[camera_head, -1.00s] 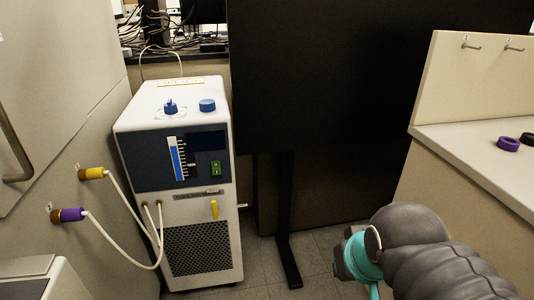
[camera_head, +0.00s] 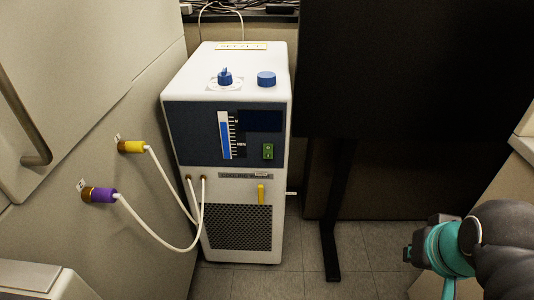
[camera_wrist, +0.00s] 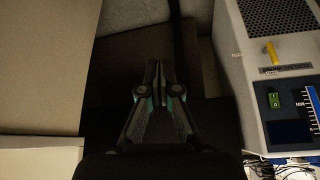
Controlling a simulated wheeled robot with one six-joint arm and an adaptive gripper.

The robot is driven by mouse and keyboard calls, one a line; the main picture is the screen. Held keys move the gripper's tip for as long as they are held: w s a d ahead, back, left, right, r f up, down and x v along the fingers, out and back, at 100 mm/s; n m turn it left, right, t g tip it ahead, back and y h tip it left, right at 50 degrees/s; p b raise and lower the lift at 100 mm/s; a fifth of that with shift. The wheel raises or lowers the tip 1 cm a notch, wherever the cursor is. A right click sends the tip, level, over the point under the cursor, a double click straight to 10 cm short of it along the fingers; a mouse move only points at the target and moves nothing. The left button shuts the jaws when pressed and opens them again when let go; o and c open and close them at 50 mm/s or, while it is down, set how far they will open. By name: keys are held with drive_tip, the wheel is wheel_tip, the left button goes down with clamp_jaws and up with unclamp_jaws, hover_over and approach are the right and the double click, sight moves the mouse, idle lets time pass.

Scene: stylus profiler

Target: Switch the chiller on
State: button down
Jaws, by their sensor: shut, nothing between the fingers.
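The chiller (camera_head: 190,137) is a white box with a dark blue front panel, standing on the floor left of centre in the head view. A green rocker switch (camera_head: 268,152) sits at the right of that panel. In the wrist view the chiller (camera_wrist: 247,70) appears upside down at the right edge, with the green switch (camera_wrist: 274,100) on its panel. My gripper (camera_wrist: 157,66) is shut and empty in the wrist view, pointing at the dark space beside the chiller, apart from it. In the head view my arm is at the lower right and the fingertips are not clear.
Hoses run from the chiller to a yellow connector (camera_head: 131,147) and a purple connector (camera_head: 103,194) on the left wall. A yellow valve handle (camera_head: 261,194) is below the panel. A black panel (camera_head: 410,70) on a dark leg (camera_head: 334,225) stands right of the chiller. Floor in front is clear.

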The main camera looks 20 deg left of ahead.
sight(267, 155)
drive_tip(key=w+a+r+n+g+y+b, duration=0.1)
drive_tip(key=w+a+r+n, duration=0.2)
drive_tip(key=w+a+n, duration=0.5)
drive_tip(key=w+a+r+n+g+b, duration=0.1)
drive_tip(key=w+a+r+n, duration=0.5)
drive_tip(key=a, duration=0.5)
drive_tip(key=w+a+f+n, duration=0.1)
drive_tip(key=a+f+n, duration=0.1)
drive_tip(key=a+n, duration=0.4)
drive_tip(key=a, duration=0.5)
drive_tip(key=shift+n, duration=0.3)
drive_tip(key=shift+w, duration=0.1)
drive_tip(key=w+x, duration=0.1)
drive_tip(key=x, duration=0.6)
drive_tip(key=w+r+x, duration=0.1)
drive_tip(key=x, duration=0.3)
drive_tip(key=shift+w+a+f, duration=0.15)
drive_tip(key=shift+w+a, duration=0.05)
drive_tip(key=shift+w, duration=0.1)
drive_tip(key=shift+w+a+f, duration=0.1)
drive_tip(key=shift+w, duration=0.45)
